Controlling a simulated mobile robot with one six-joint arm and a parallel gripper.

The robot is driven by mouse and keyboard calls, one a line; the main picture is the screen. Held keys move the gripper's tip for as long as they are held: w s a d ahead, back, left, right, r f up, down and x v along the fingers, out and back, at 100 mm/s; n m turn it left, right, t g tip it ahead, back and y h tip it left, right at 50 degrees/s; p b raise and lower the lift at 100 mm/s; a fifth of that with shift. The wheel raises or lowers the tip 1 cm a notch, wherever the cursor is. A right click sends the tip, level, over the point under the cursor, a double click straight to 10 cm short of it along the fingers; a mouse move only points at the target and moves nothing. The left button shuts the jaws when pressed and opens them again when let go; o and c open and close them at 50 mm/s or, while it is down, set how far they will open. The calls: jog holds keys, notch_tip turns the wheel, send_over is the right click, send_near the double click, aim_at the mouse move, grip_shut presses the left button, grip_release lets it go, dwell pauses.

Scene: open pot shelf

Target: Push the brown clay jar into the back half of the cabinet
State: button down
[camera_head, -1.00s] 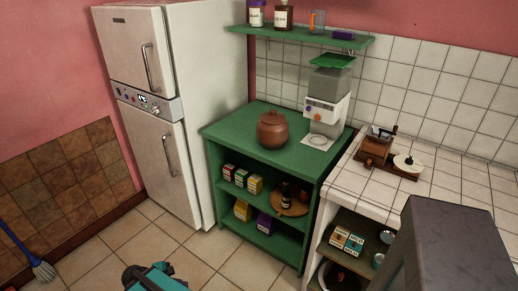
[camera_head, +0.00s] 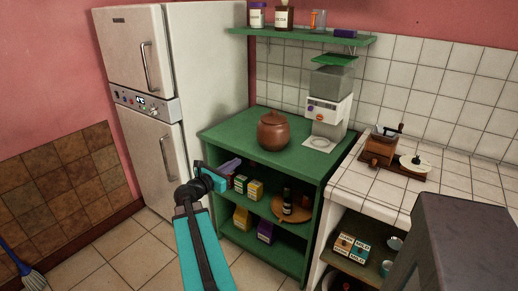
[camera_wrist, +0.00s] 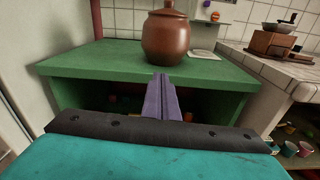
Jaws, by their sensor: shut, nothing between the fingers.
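The brown clay jar (camera_head: 273,131) with its lid stands upright on the green top of the open cabinet (camera_head: 236,136), towards the middle. In the wrist view the jar (camera_wrist: 166,36) is straight ahead, beyond the fingers. My gripper (camera_head: 230,166) is at the cabinet's front left side, in front of the upper shelf opening and lower than the jar. Its purple fingers (camera_wrist: 161,97) are shut with nothing between them. The fingertips appear apart from the jar. In the wrist view they overlap the cabinet's front edge.
A white and grey dispenser (camera_head: 327,112) stands behind and right of the jar. Small boxes (camera_head: 255,189) and a round wooden board (camera_head: 291,209) are on the shelves below. The fridge (camera_head: 160,150) is on the left. A tiled counter (camera_head: 375,183) with a coffee grinder (camera_head: 379,150) is on the right.

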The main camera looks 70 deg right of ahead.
aim_at(263, 139)
jog(key=shift+s+d+r+h, duration=0.15)
jog(key=shift+s+d+r, duration=0.2)
jog(key=shift+r, duration=0.3)
jog(key=shift+s+d+r+h, duration=0.15)
jog(key=shift+s+d+r, duration=0.15)
jog(key=shift+r, duration=0.3)
jog(key=shift+d, duration=0.2)
jog(key=p+x, duration=0.1)
jog(key=x, duration=1.2)
jog(key=shift+s+d+p, duration=0.2)
jog(key=shift+p, duration=0.2)
jog(key=shift+d, duration=0.1)
